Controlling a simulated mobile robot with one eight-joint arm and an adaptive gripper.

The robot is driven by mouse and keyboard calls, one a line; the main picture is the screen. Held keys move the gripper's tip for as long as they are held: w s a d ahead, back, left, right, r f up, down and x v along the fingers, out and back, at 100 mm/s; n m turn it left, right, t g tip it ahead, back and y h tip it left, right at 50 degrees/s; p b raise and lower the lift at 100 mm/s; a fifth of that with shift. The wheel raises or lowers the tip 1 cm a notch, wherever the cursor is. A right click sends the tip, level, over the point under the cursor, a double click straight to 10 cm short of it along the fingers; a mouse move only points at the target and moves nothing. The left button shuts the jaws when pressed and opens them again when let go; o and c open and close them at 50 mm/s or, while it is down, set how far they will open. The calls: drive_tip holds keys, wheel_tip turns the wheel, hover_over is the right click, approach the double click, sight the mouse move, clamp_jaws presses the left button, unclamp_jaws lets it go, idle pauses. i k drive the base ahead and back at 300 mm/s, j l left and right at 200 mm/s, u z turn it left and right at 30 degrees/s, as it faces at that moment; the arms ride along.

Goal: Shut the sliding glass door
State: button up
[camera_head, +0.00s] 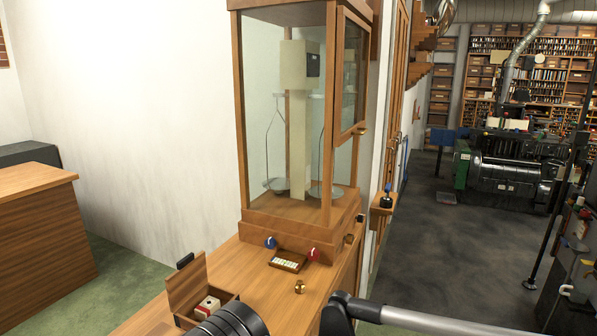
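A wooden-framed glass case (241,110) stands on the wooden counter, with a balance (298,150) and its hanging pans inside. The sliding glass door (354,68) is a wood-framed pane on the case's right side. It sits raised, and the side is open below its lower edge. A small brass knob (361,131) is at the door's lower edge. Parts of my arm cross the bottom of the picture, below and in front of the case, apart from the door. My gripper cannot be made out.
On the counter (232,262) in front of the case are a small tray (288,261), a brass weight (299,287) and an open wooden box (188,292). A small wall shelf (383,203) holds a dark object right of the case. Open floor (440,240) lies to the right.

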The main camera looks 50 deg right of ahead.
sight(345, 14)
drive_tip(key=k+l+z, duration=0.15)
drive_tip(key=z, duration=0.25)
drive_tip(key=k+l+z, duration=0.1)
drive_tip(key=l+z, duration=0.15)
drive_tip(key=z, duration=0.15)
drive_tip(key=l+z, duration=0.25)
drive_tip(key=z, duration=0.15)
drive_tip(key=k+l+z, duration=0.1)
drive_tip(key=l+z, duration=0.15)
drive_tip(key=z, duration=0.15)
